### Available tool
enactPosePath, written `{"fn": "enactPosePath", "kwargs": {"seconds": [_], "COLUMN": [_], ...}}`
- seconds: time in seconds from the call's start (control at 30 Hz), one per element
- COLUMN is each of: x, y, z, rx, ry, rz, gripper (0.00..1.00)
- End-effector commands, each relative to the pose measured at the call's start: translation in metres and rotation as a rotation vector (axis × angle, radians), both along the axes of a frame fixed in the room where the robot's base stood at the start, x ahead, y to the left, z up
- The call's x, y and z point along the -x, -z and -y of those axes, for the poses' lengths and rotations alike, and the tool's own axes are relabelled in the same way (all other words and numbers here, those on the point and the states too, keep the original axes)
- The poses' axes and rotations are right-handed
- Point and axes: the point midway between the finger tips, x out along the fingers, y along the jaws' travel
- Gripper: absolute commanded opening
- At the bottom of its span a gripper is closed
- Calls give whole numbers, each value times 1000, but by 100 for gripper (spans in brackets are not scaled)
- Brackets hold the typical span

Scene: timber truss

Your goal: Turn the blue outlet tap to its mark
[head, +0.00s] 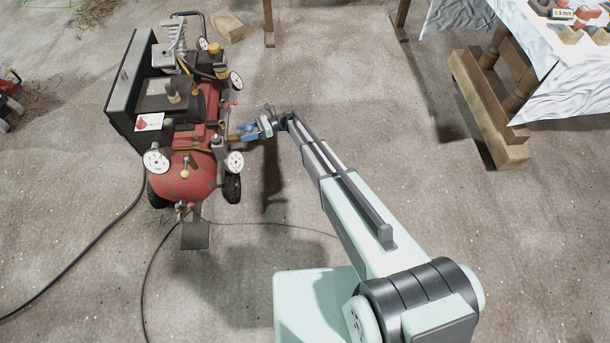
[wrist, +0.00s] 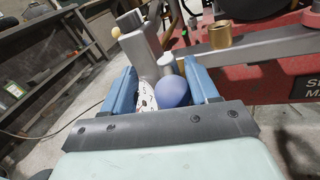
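In the wrist view a round blue knob, the blue outlet tap (wrist: 172,91), sits between my gripper's two blue fingers, nearer the right one. My gripper (wrist: 162,86) is open, with a clear gap on the knob's left side; whether the right finger touches it I cannot tell. A white plate with red and dark markings (wrist: 147,97) shows just left of the knob, partly hidden; I cannot tell how the tap lines up with any mark. In the head view my gripper (head: 243,132) is at the right side of the red compressor (head: 185,176); the tap is too small to make out there.
A grey upright post (wrist: 138,50) and a brass fitting (wrist: 220,35) stand close beyond the fingers. Dark hoses (head: 85,260) cross the floor. A draped table (head: 560,70) stands at upper right. Floor between is clear.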

Motion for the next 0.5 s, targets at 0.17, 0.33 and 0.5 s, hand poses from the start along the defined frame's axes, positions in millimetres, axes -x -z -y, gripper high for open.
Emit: {"fn": "enactPosePath", "kwargs": {"seconds": [0.17, 0.33, 0.5], "x": [3, -3, -8], "y": [0, 1, 1], "z": [5, 24, 47], "rx": [0, 0, 0], "ry": [94, 92, 91], "rz": [-1, 0, 0], "gripper": [58, 58, 58]}}
